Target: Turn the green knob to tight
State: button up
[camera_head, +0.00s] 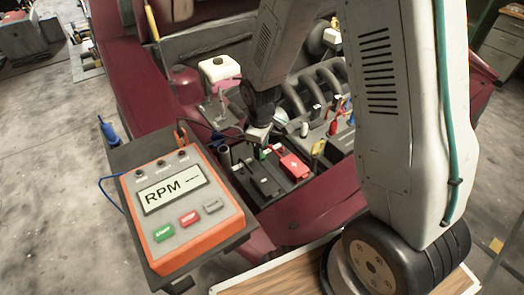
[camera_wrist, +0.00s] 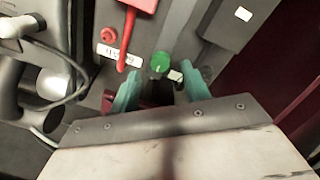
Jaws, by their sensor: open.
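The green knob (camera_wrist: 159,63) is a small round knob with a pale mark, seen in the wrist view on a grey panel. My gripper (camera_wrist: 162,85) is open, with one teal finger to the lower left of the knob and the other to its lower right. The fingers look apart from the knob, and their distance above it is hard to judge. In the head view my gripper (camera_head: 258,140) hangs over the engine bay, and a small green spot near it may be the knob (camera_head: 262,154).
In the head view, a red-topped block (camera_head: 294,166) is right of my gripper, and an orange RPM meter (camera_head: 182,206) stands at front left.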

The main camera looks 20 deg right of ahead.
notch_tip(320, 180, up, 5)
jog(key=shift+f, duration=0.2)
jog(key=shift+r, duration=0.1)
jog(key=shift+s, duration=0.15)
